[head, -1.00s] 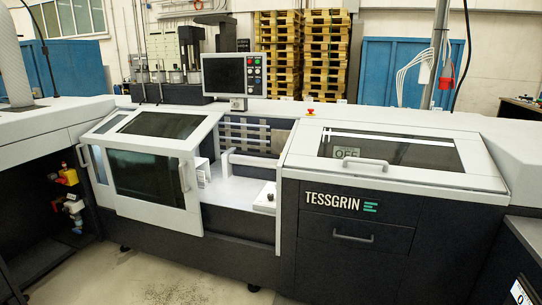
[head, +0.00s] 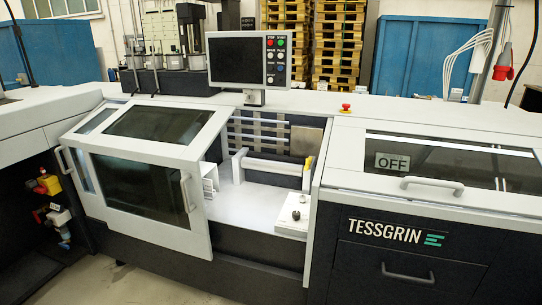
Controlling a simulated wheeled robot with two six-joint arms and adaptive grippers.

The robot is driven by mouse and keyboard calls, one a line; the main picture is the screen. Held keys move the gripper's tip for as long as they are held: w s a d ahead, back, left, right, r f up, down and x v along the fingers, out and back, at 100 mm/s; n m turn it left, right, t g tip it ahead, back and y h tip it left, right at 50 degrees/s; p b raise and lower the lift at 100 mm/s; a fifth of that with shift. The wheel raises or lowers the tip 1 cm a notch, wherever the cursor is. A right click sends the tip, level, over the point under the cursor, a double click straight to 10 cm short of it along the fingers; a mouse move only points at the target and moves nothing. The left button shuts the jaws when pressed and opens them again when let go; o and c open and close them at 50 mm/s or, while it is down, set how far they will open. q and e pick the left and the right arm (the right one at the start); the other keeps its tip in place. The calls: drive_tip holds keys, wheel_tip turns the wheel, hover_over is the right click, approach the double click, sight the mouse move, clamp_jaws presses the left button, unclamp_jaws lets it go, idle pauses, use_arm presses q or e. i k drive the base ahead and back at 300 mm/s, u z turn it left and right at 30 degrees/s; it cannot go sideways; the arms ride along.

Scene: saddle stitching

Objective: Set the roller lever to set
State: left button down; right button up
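In the head view, a pale horizontal roller (head: 272,165) lies between two white upright brackets in the open bay of the machine. A small yellow part (head: 307,165) stands upright at the right end of the roller; it looks like the roller lever, but it is too small to read any marking on it. Neither of my grippers shows in this view.
A tinted guard with a handle (head: 186,193) stands left of the bay opening. A closed lid with an "OFF" sign (head: 392,162) is to the right. A control panel (head: 249,59) stands behind. A red button (head: 346,107) is on the top. Some floor (head: 130,283) is clear in front.

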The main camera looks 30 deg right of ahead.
sight(309, 160)
drive_tip(key=z, duration=0.1)
drive_tip(key=i, duration=1.25)
drive_tip(key=z, duration=1.4)
drive_tip(key=i, duration=0.75)
drive_tip(key=z, duration=0.8)
